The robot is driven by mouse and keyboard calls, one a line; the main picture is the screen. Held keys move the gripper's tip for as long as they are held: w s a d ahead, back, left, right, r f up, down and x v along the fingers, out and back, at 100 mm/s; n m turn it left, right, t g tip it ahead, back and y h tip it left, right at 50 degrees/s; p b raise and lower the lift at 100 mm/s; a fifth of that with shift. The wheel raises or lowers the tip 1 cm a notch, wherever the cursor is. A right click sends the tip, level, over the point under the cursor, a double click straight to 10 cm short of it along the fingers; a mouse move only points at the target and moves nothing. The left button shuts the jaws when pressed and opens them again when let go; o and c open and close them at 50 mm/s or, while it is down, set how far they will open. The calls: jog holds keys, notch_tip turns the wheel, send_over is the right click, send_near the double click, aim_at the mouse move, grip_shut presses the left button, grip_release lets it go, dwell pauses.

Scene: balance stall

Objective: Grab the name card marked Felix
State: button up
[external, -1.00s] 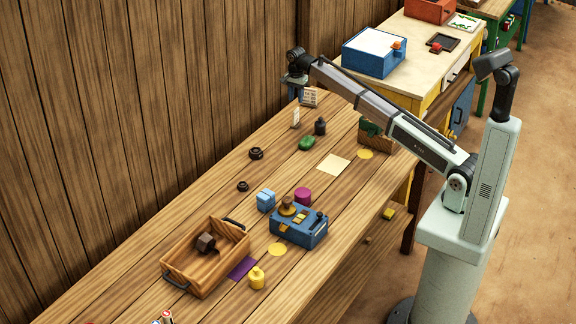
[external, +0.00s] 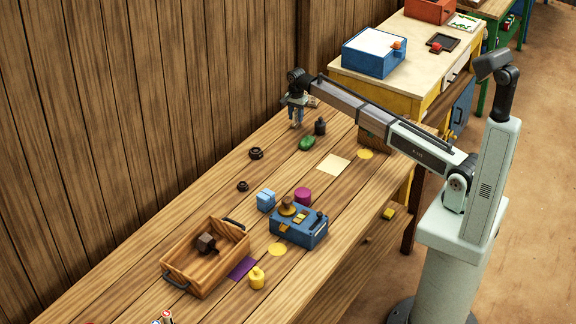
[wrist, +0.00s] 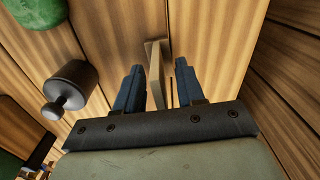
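In the external view my gripper (external: 296,116) points down near the back edge of the workbench, over the spot of a small standing name card, which it mostly hides. In the wrist view my gripper (wrist: 158,66) has its two blue fingers apart, one on each side of a thin pale name card (wrist: 154,70). The card is seen nearly edge-on, with gaps to the fingers. A second card (external: 313,102) stands just behind my gripper, partly hidden. No name can be read on either card.
A dark weight (external: 320,127) stands close to the right of my gripper; it also shows in the wrist view (wrist: 70,88). A green object (external: 307,143) lies nearer. The plank wall (external: 240,60) is close behind. A wooden tray (external: 205,275) and blue box (external: 299,229) are farther off.

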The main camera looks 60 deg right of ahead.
jog(key=shift+c, duration=0.3)
grip_shut()
